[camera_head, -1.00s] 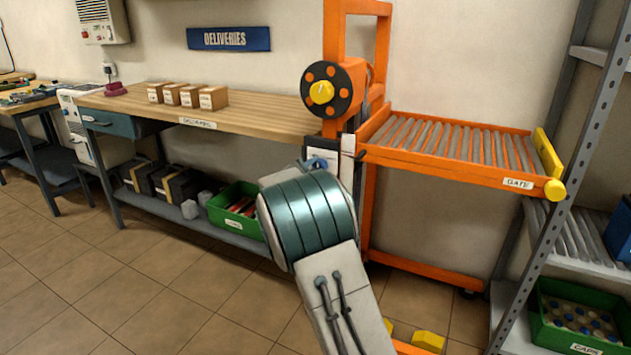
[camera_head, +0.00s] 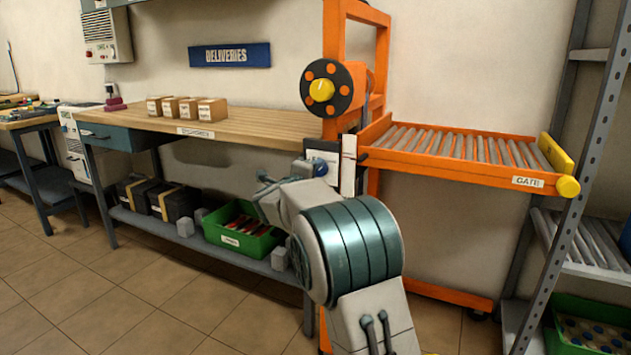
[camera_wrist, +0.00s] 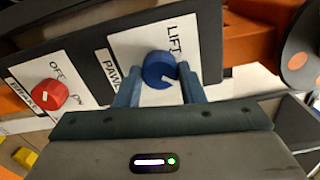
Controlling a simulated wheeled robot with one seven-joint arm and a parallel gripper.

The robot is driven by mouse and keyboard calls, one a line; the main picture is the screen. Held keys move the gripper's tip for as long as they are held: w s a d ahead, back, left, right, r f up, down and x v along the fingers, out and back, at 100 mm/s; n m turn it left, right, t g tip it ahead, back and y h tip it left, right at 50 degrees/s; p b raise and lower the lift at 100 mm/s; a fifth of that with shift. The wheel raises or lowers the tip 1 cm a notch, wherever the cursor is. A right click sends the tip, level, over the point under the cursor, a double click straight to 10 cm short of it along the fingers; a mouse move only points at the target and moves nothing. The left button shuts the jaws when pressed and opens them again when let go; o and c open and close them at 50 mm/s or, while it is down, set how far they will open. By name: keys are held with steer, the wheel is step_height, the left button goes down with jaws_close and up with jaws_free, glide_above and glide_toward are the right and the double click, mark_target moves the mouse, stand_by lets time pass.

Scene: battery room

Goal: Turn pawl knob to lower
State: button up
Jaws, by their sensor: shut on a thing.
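The pawl knob (camera_wrist: 158,68) is round and blue with a white pointer line. It sits on a white plate marked PAWL and LIFT in the wrist view. The pointer lies toward the lower right of the knob in that view. My gripper (camera_wrist: 159,80) has one finger on each side of the knob and is shut on it. The lower part of the plate's lettering is hidden behind the fingers. In the head view the control panel (camera_head: 322,152) is on the orange lift's post, and my arm hides much of the area around it.
A red brake knob (camera_wrist: 48,93) with OFF and ON marks is left of the pawl knob. The orange lift has a round drum (camera_head: 342,88) and a roller platform (camera_head: 450,158). A wooden bench (camera_head: 240,130) stands left, a grey rack (camera_head: 585,170) right.

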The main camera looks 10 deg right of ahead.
steer(key=shift+m+b, duration=0.35)
steer(key=shift+m, duration=0.15)
steer(key=o, duration=1)
steer(key=p+v, duration=0.3)
steer(key=v, duration=1)
steer(key=shift+s+a, duration=0.25)
steer(key=shift+s, duration=0.1)
